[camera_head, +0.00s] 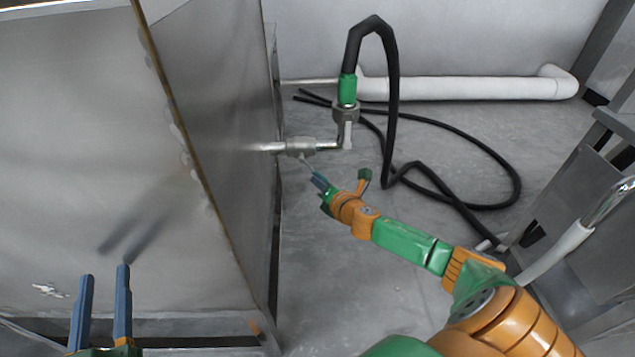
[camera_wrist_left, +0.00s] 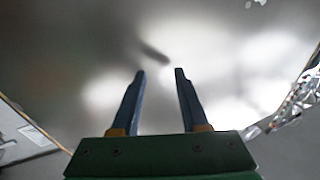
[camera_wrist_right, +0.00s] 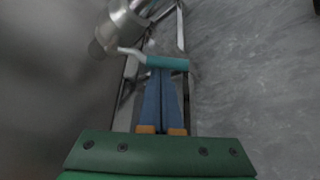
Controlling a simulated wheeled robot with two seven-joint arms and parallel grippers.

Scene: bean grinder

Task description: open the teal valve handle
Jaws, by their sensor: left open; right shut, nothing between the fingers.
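The teal valve handle (camera_wrist_right: 167,62) sits at the end of a pale lever in the right wrist view. The lever joins a metal valve body (camera_wrist_right: 124,25), which also shows in the head view (camera_head: 300,147) on a pipe from the steel cabinet wall. My right gripper (camera_wrist_right: 162,72) is shut and empty. Its blue fingertips reach the lower edge of the teal handle; I cannot tell whether they touch it. In the head view my right gripper (camera_head: 317,177) largely hides the handle. My left gripper (camera_head: 103,273) is open and empty, facing the cabinet panel.
A black hose (camera_head: 392,100) with a green connector (camera_head: 347,89) rises from the pipe fitting and loops over the floor. A white pipe (camera_head: 460,89) runs along the back wall. A metal frame (camera_head: 590,200) stands at the right. The grey floor between is mostly clear.

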